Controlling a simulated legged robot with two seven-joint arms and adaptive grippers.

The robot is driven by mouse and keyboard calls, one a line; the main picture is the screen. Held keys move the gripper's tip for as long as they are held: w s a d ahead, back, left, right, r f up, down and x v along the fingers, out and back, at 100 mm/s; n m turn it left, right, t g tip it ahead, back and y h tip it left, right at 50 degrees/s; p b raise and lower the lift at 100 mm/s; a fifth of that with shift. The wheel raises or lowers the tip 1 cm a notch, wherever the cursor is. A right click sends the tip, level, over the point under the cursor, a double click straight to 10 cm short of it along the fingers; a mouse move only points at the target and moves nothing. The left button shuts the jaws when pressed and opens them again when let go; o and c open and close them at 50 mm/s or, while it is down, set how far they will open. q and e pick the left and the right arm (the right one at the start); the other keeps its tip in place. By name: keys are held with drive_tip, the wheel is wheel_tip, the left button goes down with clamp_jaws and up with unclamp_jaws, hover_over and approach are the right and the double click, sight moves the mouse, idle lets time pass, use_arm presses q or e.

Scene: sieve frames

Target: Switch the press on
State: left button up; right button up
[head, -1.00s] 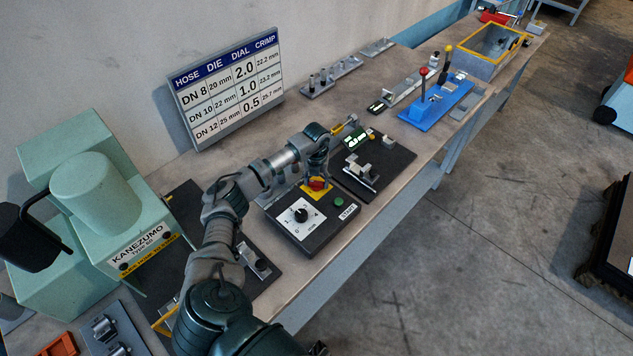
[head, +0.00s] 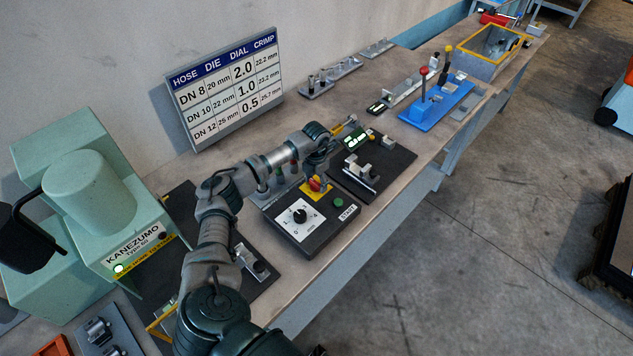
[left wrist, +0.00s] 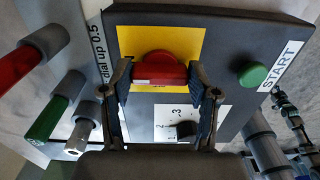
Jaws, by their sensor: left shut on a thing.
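The control box (head: 300,230) has a red switch (head: 315,184) on a yellow plate, a black dial (head: 300,216) on a white scale and a green START button (head: 338,202). My left gripper (head: 317,176) points down at the red switch. In the left wrist view its two fingers (left wrist: 160,82) are shut on the red switch (left wrist: 158,68), one finger on each side. The dial in that view (left wrist: 186,129) is partly hidden by the gripper. The pale green press (head: 95,200), marked KANEZUMO, stands at the left with a green lamp (head: 119,268) lit on its front.
A sign with hose, die, dial and crimp values (head: 225,88) stands behind the box. Hose pieces with red and green parts (left wrist: 42,118) are close beside my gripper. A dark plate with a lit gauge (head: 358,142) and a blue fixture (head: 437,105) are farther right.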

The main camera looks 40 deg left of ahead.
sight(315, 181)
use_arm(q)
drive_tip(key=shift+s, duration=0.1)
idle(0.3)
drive_tip(key=o, duration=1.2)
drive_tip(key=shift+a, duration=0.1)
drive_tip(key=shift+c, duration=0.2)
wheel_tip(315, 181, up, 12)
drive_tip(key=shift+a+f, duration=0.1)
